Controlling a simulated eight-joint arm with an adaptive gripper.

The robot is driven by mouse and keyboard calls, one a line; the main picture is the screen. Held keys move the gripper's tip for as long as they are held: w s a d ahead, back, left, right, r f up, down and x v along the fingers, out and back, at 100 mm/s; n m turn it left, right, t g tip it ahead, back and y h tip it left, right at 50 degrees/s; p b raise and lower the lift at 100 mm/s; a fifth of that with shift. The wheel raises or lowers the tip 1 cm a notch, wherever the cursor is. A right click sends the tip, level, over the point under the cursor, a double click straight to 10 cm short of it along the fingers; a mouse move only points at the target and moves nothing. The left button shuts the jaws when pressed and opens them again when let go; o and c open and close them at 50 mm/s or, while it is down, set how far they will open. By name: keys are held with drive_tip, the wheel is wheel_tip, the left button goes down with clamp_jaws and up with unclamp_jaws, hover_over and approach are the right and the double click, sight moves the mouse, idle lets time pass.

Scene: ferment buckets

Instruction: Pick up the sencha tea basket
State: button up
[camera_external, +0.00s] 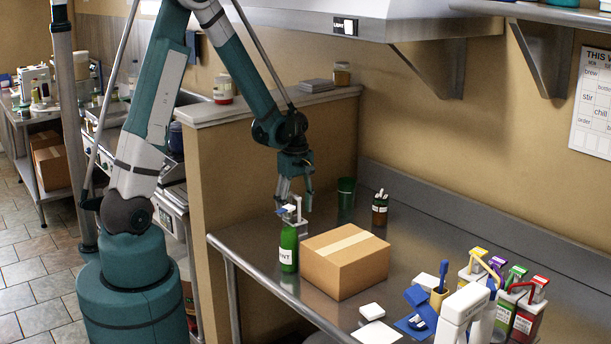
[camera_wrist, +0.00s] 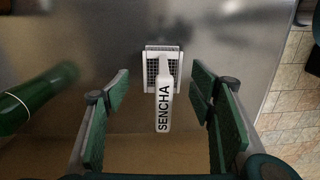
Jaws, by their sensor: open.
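The sencha tea basket (camera_wrist: 152,72) is a small white mesh basket with a white tag marked SENCHA. In the wrist view it sits ahead of my gripper (camera_wrist: 160,105), roughly centred between the two green finger pads. The pads are wide apart with nothing between them but the view of the basket and tag. In the outside view my gripper (camera_external: 294,203) points down above the table, just behind the green bottle (camera_external: 289,250). White parts at the fingertips there may be the basket; its lower part is hidden by the bottle and box. I cannot tell whether the fingers touch it.
The green bottle also lies left of my fingers in the wrist view (camera_wrist: 40,102). A cardboard box (camera_external: 345,270) stands close on the right. A green cup (camera_external: 346,192) and a brown jar (camera_external: 380,212) stand behind. A half wall (camera_external: 270,150) borders the left.

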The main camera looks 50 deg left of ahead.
sight(295, 194)
drive_tip(key=shift+f, duration=0.45)
drive_tip(key=shift+f, duration=0.2)
drive_tip(key=shift+s+f, duration=0.15)
drive_tip(key=shift+f, duration=2.3)
drive_tip(key=shift+c, duration=0.6)
drive_tip(key=c, duration=1.5)
drive_tip(key=shift+r, duration=0.15)
drive_tip(key=shift+c, duration=0.2)
drive_tip(key=shift+r, duration=4.9)
